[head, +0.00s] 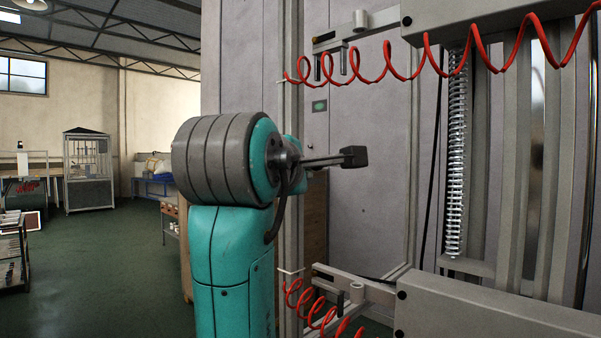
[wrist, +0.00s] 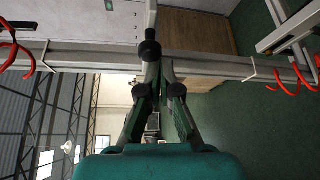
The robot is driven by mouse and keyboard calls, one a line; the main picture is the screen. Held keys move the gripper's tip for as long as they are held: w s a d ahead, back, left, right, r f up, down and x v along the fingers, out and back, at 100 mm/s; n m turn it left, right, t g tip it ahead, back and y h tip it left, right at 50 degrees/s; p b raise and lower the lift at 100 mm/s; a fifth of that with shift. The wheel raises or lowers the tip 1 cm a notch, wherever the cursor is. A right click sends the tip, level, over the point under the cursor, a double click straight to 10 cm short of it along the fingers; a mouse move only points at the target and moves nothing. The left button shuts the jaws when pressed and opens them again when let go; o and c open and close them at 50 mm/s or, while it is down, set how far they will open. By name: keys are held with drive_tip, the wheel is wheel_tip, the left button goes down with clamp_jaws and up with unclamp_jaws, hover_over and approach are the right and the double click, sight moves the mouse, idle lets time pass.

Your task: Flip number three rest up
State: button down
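My gripper (head: 352,156) reaches to the right from my teal arm, level, in front of the grey panel. In the wrist view my gripper (wrist: 153,50) has its fingers drawn together, with no thing visible between them. An upper bracket (head: 345,36) with small rods juts left from the machine, above my gripper. A lower bracket (head: 352,286) juts left below it. My gripper is between the two in height and touches neither as far as I can see. No number shows, so I cannot tell which part is rest number three.
Red coiled hoses (head: 385,66) hang along the upper bracket, and more red coils (head: 318,312) run by the lower one. A metal spring (head: 456,150) stands upright at the right. Grey machine housings (head: 490,310) fill the right side. Open green floor (head: 100,260) lies left.

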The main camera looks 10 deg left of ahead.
drive_tip(key=shift+s+d+r, duration=0.1)
drive_tip(key=shift+d+r, duration=0.1)
drive_tip(key=s+a, duration=0.2)
drive_tip(key=s, duration=0.9)
drive_tip(key=shift+s+a+r, duration=0.15)
drive_tip(key=shift+s+r, duration=0.15)
drive_tip(key=shift+r, duration=0.1)
